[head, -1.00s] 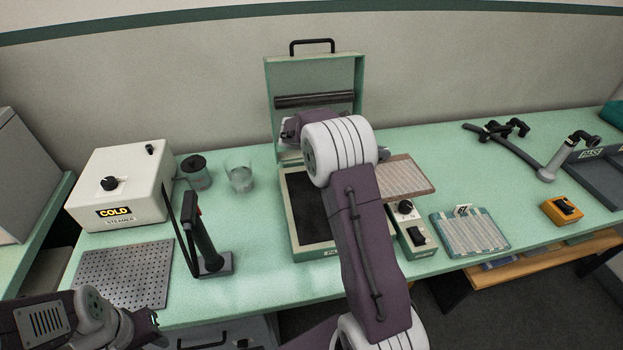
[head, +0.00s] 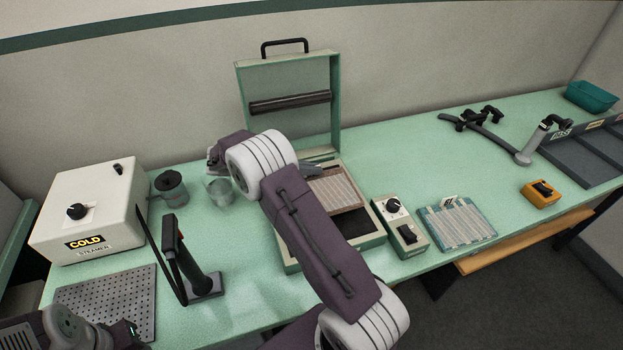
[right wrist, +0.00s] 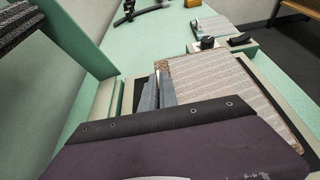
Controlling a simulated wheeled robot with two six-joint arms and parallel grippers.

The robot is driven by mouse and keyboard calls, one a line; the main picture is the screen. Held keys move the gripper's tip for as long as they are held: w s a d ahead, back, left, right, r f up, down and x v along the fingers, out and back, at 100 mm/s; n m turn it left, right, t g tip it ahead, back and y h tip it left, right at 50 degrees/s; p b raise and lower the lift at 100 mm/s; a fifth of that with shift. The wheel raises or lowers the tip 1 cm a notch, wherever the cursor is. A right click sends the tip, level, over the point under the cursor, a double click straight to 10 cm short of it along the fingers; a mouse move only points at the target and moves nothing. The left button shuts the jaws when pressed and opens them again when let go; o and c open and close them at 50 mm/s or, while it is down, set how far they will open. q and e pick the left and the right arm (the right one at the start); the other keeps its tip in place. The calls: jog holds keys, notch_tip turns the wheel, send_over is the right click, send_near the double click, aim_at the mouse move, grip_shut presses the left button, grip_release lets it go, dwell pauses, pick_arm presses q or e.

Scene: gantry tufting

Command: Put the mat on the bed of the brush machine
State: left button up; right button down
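The mat (head: 335,194), brownish with pale stripes, is over the bed of the brush machine, toward its back right. It also shows in the right wrist view (right wrist: 222,85). The dark bed (head: 352,223) shows in front of the mat. The green brush machine (head: 375,238) has its lid (head: 285,82) raised, with a dark roller (head: 290,102) across it. My right gripper (head: 318,168) is at the mat's back edge; its fingers (right wrist: 158,92) look shut on that edge. Whether the mat touches the bed is unclear. My left gripper (head: 132,335) is at the bottom left, its fingers unclear.
A control box (head: 401,225) with knob and switch stands right of the machine, then a teal striped pad (head: 457,222) and an orange switch box (head: 540,194). A steamer (head: 90,210), handheld tool (head: 190,260), jar (head: 171,187) and glass (head: 219,191) stand left.

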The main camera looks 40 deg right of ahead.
aim_at(312, 176)
jog(key=shift+s+f, duration=0.1)
jog(key=shift+f, duration=0.3)
notch_tip(312, 176, down, 3)
jog(key=shift+f, duration=0.15)
jog(key=c, duration=1.6)
grip_release()
jog(key=shift+f, duration=0.15)
jog(key=shift+c, duration=0.2)
jog(key=shift+r, duration=0.25)
jog(key=v, duration=1.2)
